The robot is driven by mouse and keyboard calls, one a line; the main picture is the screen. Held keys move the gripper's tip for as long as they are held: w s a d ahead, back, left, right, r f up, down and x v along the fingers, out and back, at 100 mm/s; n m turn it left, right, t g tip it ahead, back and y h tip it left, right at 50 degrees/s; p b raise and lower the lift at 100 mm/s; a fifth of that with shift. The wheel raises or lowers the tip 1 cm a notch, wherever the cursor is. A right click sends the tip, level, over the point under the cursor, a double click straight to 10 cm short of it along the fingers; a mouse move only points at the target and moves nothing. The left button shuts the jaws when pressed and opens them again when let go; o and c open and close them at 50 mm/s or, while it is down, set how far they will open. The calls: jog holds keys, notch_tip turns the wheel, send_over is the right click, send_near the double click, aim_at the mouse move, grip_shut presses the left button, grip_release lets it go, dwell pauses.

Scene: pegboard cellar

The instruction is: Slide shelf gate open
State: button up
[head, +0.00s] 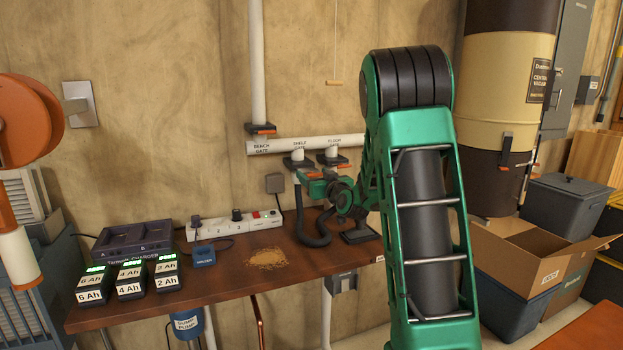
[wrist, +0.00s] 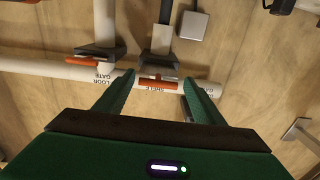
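The shelf gate (head: 298,160) is a dark slide fitting under the white pipe, with its label above it. In the wrist view, which shows the scene inverted, the shelf gate (wrist: 158,62) has an orange handle (wrist: 157,84) near the centre. My gripper (head: 312,176) is at the shelf gate in the head view and partly covers it. In the wrist view my gripper (wrist: 158,80) is open, with one green finger on each side of the orange handle. Small gaps show between fingers and handle, and I cannot tell their depth relation.
The bench gate (head: 261,129) and floor gate (head: 335,157) sit close by on the white pipe (head: 270,146).

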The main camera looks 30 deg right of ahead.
jog(key=v, duration=1)
jog(key=shift+s, duration=0.25)
jog(key=shift+a, duration=0.1)
dwell(0.3)
jog(key=s+a+f+n+g+y, duration=0.2)
jog(key=s+a+f+g+y, duration=0.2)
jog(key=s+a+f+g, duration=0.55)
jog(key=s+a+f+m+g, duration=0.1)
jog(key=s+m+g, duration=0.2)
jog(key=s, duration=1.2)
jog(key=s+a+f+m+g, duration=0.1)
jog(key=s+g, duration=0.4)
jog(key=s, duration=0.9)
jog(key=shift+s+a+f+m, duration=0.35)
jog(key=shift+f+m, duration=0.3)
jog(key=shift+m, duration=0.35)
jog(key=shift+w, duration=0.15)
